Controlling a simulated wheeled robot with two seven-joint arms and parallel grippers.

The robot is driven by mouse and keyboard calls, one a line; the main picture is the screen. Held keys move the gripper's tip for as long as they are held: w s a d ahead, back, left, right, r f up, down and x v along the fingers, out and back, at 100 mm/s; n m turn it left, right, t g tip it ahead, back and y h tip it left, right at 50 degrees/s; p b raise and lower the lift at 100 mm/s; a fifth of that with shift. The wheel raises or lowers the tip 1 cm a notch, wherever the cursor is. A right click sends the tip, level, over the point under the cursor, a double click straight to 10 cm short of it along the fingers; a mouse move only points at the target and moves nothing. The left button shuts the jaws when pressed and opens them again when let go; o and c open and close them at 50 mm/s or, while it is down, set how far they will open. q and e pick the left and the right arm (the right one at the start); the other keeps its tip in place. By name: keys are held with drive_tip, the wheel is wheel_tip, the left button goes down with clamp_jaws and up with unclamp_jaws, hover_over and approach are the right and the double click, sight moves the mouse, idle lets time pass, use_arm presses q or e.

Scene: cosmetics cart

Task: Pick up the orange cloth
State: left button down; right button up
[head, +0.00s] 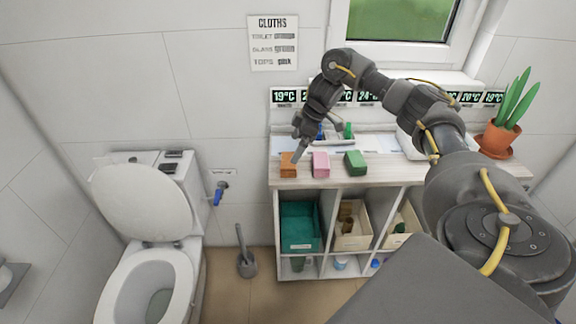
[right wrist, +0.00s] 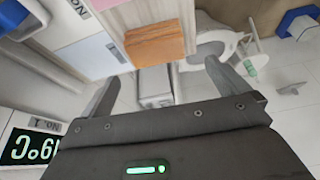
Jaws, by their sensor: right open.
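The orange cloth (head: 287,170) is a small folded block at the left end of the cart's top. My right gripper (head: 301,152) is above and just behind it, pointing down, and partly covers it in the head view. In the right wrist view, the orange cloth (right wrist: 154,45) lies beyond the open fingers (right wrist: 162,72), with nothing held between them. A pink cloth (head: 321,165) and a green cloth (head: 355,163) lie in a row to its right. My left gripper is not in view.
The white cart (head: 345,183) holds a teal bin (head: 296,225) and cream bins below. Temperature displays stand along its back edge. A potted plant (head: 498,140) is at the right end. A toilet (head: 150,230) and a toilet brush (head: 246,262) are to the left.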

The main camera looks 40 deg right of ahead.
sight(289, 159)
drive_tip(key=shift+x, duration=0.9)
drive_tip(key=shift+s+d+f, duration=0.15)
drive_tip(key=shift+f, duration=0.4)
drive_tip(key=x, duration=0.5)
drive_tip(key=shift+w+d, duration=0.15)
drive_tip(key=shift+w, duration=0.1)
drive_tip(key=shift+c, duration=0.3)
drive_tip(key=c, duration=0.8)
drive_tip(key=shift+c, duration=0.2)
